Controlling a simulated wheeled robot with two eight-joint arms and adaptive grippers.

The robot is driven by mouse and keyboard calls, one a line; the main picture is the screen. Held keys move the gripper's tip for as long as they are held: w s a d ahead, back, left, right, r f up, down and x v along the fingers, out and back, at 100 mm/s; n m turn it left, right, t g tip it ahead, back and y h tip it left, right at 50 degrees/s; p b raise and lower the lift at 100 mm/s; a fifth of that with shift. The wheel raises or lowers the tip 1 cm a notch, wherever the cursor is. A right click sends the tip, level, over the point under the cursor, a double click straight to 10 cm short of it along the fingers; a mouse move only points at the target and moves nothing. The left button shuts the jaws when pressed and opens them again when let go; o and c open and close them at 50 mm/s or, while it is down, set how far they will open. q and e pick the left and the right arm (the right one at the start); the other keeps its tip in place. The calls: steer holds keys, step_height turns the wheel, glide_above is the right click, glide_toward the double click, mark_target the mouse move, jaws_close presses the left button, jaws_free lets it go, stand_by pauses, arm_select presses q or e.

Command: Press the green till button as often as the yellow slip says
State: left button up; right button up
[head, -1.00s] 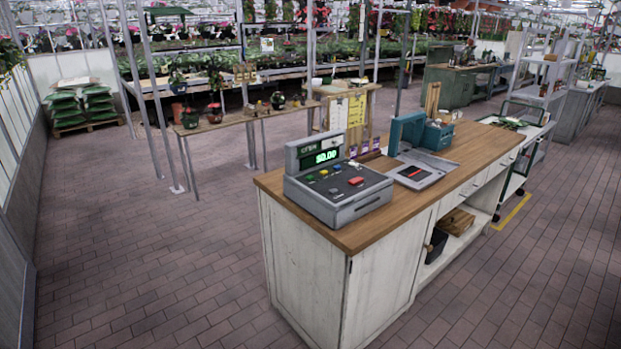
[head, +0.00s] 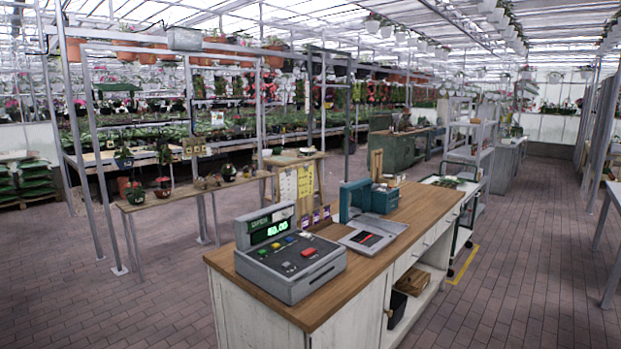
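The grey till (head: 291,268) stands on the near end of a wooden-topped counter (head: 372,277). Its green-lit display (head: 270,230) seems to read 0.00. A yellow sheet (head: 305,181) hangs beside a paler sheet (head: 288,186) on a stand behind the counter. I cannot read it or tell whether it is the slip. Neither of my grippers is in view.
A teal device (head: 355,197) and a grey pad (head: 372,236) stand on the counter beyond the till. A plant bench (head: 180,196) with metal posts is behind on the left. Brick floor (head: 530,270) is clear on the right and at front left.

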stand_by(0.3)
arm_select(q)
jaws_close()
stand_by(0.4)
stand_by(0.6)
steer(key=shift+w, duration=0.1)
